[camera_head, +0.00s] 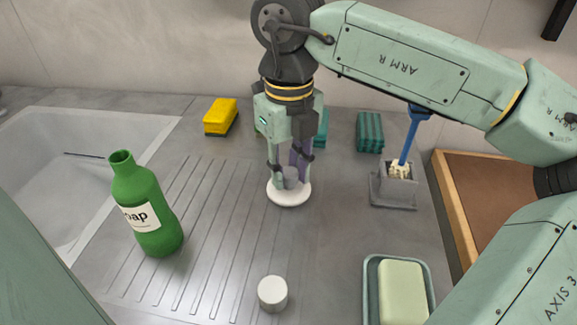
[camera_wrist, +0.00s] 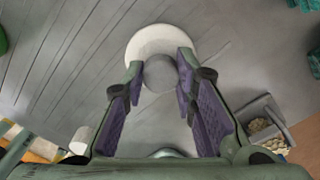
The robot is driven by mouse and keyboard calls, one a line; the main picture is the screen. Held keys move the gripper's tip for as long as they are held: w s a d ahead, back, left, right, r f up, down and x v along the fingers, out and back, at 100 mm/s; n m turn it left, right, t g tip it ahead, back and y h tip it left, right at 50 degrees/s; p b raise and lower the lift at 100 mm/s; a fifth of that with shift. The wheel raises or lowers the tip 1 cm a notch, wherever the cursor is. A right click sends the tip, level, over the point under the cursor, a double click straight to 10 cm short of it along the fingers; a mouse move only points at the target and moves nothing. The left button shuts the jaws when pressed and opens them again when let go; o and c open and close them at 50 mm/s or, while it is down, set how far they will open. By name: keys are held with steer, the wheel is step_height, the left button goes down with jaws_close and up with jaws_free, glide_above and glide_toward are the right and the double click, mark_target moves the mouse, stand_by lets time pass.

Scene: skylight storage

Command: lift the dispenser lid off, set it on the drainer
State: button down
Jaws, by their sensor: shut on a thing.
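A white round lid (camera_head: 289,198) with a grey knob (camera_head: 291,178) is under my gripper (camera_head: 289,182), near the right side of the grooved drainer (camera_head: 195,225). My gripper points down, with its fingers closed on either side of the knob. In the wrist view, the knob (camera_wrist: 160,74) sits between the purple finger pads and the white disc (camera_wrist: 150,38) shows beyond it. I cannot tell whether the disc touches the surface. No separate dispenser body shows under it. A green soap bottle (camera_head: 150,215) stands upright on the drainer, its mouth open.
A white cylinder (camera_head: 273,293) stands in front. A soap bar (camera_head: 402,291) lies in a green dish at front right. A blue brush (camera_head: 409,142) stands in a grey holder to the right. Sponges (camera_head: 220,117) lie at the back. A sink (camera_head: 70,165) is at left.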

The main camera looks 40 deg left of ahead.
steer(key=shift+f, duration=0.35)
stand_by(0.3)
steer(key=c, duration=1.2)
jaws_free()
steer(key=shift+r, duration=0.25)
steer(key=shift+r+p, duration=2.55)
steer(key=shift+r, duration=1.25)
step_height(320, 180, up, 12)
steer(key=shift+r, duration=0.1)
